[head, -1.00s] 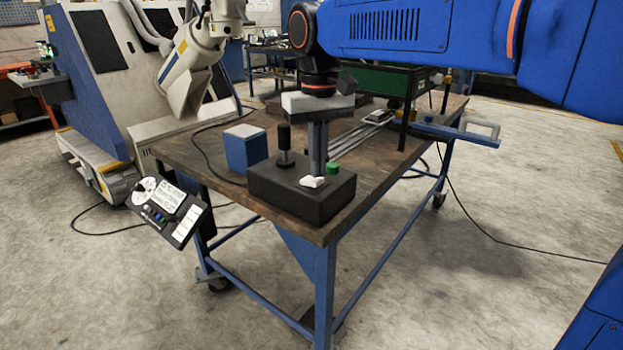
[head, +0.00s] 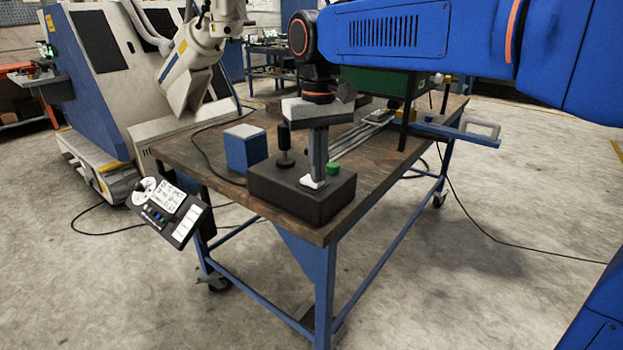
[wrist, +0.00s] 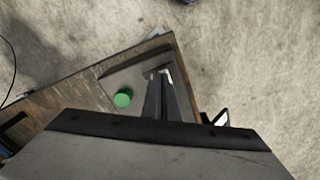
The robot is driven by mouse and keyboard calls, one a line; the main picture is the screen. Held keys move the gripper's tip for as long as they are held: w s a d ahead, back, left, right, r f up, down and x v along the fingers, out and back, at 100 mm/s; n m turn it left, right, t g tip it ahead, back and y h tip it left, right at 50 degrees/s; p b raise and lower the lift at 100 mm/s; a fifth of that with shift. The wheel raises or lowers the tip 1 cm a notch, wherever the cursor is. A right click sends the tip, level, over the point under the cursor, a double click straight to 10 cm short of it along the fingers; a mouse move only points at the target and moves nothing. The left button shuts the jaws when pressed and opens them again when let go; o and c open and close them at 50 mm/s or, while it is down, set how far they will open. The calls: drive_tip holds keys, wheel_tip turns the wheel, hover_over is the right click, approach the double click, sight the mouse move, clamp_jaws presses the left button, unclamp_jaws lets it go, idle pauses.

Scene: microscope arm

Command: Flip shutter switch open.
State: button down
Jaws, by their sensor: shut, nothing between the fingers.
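A dark control box (head: 290,200) sits at the near corner of the table. A small white rocker-like switch (head: 308,183) is on its top, in front of my gripper's fingertips. It is probably the shutter switch. My gripper (head: 319,174) points down at it, shut and empty, with its tips at or just above the switch. I cannot tell if they touch. In the wrist view the shut fingers (wrist: 157,76) cover most of the switch, and a white bit of it (wrist: 169,77) shows beside the tips. Which way the switch is tilted is unclear.
A green button (head: 333,168) is on the box, right of the fingers, and a black joystick (head: 285,150) is to the left. A blue box (head: 245,148) stands on the wooden table (head: 210,165) behind. A control panel (head: 170,212) hangs at the table's left side.

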drive_tip(key=shift+f, duration=0.1)
wheel_tip(320, 180, up, 7)
idle(1.1)
drive_tip(key=s+d+f+m+t, duration=0.2)
drive_tip(key=s+d+f, duration=0.8)
drive_tip(key=d, duration=0.3)
drive_tip(key=s+d+f+m+t, duration=0.2)
drive_tip(key=s+d+f, duration=0.8)
drive_tip(key=d+f, duration=0.3)
drive_tip(key=shift+s+d+f+t, duration=0.2)
drive_tip(key=shift+s+d+t, duration=0.2)
drive_tip(key=shift+d, duration=0.1)
